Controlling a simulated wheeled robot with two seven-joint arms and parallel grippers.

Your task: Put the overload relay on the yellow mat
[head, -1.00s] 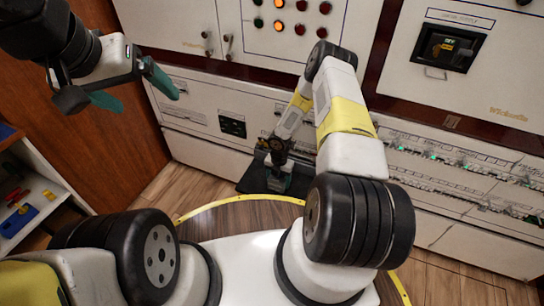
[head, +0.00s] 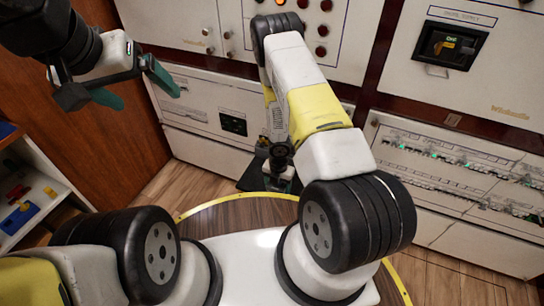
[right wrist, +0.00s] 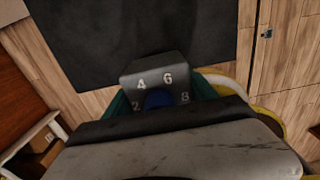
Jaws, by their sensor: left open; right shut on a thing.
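A dark grey block with white digits and a blue dial, which looks like the overload relay (right wrist: 155,70), is between the teal fingers of my right gripper (right wrist: 160,98) in the right wrist view. The right gripper is shut on it, above the floor near a black mat (right wrist: 145,35). In the head view my right gripper (head: 280,178) is low in the middle, and my wrist hides most of the relay. My left gripper (head: 132,88) is open and empty at the upper left. I cannot make out a yellow mat in either view.
Grey cabinets (head: 205,155) with breaker rows (head: 440,155) stand along the back. A shelf (head: 50,190) with small coloured items is at the left. A yellow-edged round wooden surface (head: 235,212) lies in front. Bare wood floor (head: 185,185) shows left of the black mat.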

